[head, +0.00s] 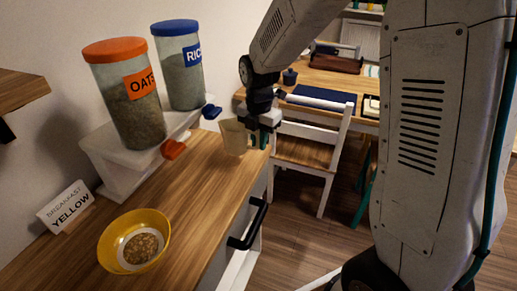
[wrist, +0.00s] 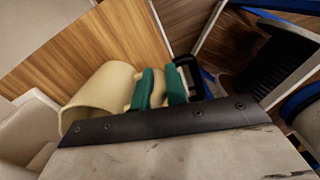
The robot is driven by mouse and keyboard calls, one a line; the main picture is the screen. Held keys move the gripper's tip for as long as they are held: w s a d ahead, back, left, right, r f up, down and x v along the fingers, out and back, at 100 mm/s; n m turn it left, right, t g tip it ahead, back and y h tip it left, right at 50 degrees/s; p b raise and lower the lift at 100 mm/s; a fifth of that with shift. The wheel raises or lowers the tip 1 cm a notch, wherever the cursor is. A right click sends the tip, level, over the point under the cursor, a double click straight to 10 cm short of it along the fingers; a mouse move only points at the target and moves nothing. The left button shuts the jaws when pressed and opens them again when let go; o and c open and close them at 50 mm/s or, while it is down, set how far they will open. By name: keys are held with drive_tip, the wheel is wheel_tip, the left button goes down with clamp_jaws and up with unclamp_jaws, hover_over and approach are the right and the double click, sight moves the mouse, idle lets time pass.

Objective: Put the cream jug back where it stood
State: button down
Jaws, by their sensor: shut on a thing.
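The cream jug (head: 233,138) is a plain pale beige vessel. It is at the far end of the wooden counter (head: 190,200), near the counter's front edge. My gripper (head: 262,138) is at the jug's right side, its green fingertips shut on the jug's handle side. In the wrist view the jug (wrist: 92,93) lies left of my gripper (wrist: 162,88), its body partly hidden by the dark bar of my wrist. I cannot tell whether the jug's base touches the counter or hangs just above it.
An oats dispenser (head: 133,112) and a rice dispenser (head: 183,80) stand on a white stand (head: 118,165) by the wall. A yellow bowl (head: 108,250) with oats and a "Breakfast yellow" card (head: 66,207) are nearer. A black handle (head: 247,232) juts from the counter front.

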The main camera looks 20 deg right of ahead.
drive_tip(key=shift+w+f, duration=0.15)
drive_tip(key=shift+f, duration=1.65)
drive_tip(key=shift+f, duration=0.15)
drive_tip(key=c, duration=1.4)
unclamp_jaws()
